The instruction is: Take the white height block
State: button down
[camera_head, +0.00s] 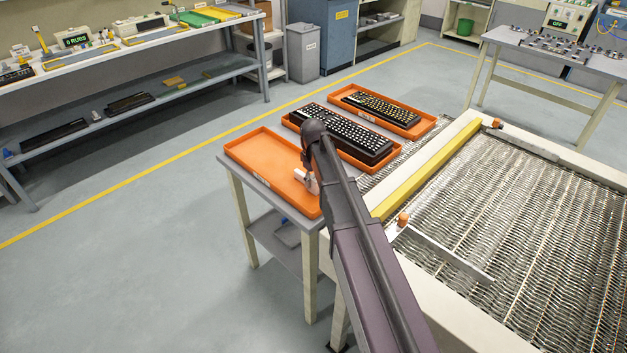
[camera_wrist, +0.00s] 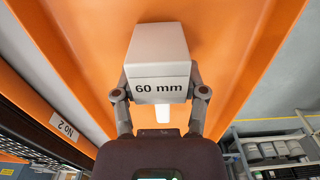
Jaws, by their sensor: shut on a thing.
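The white height block (camera_wrist: 158,48), marked "60 mm", is between the two fingers of my gripper (camera_wrist: 160,85) in the wrist view. The fingers are shut on its sides, one on each side, and its printed face is turned to the camera. An empty-looking orange tray (camera_head: 262,152) fills the background behind the block. In the head view a small white part of the block (camera_head: 300,173) shows at the tray's right side, beside my arm. My arm hides much of the gripper there. I cannot tell whether the block still touches the tray.
A tray with a dark keyboard (camera_head: 345,132) is beside the empty tray, and another tray with a keyboard (camera_head: 375,106) lies beyond. A wire mesh conveyor (camera_head: 520,220) with a yellow rail (camera_head: 430,170) stands to the right. The floor at left is clear.

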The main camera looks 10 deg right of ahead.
jog(key=shift+r+p, duration=1.3)
jog(key=shift+r, duration=0.1)
jog(key=s+d+r+p, duration=0.2)
jog(key=s, duration=1.4)
jog(key=shift+d, duration=0.15)
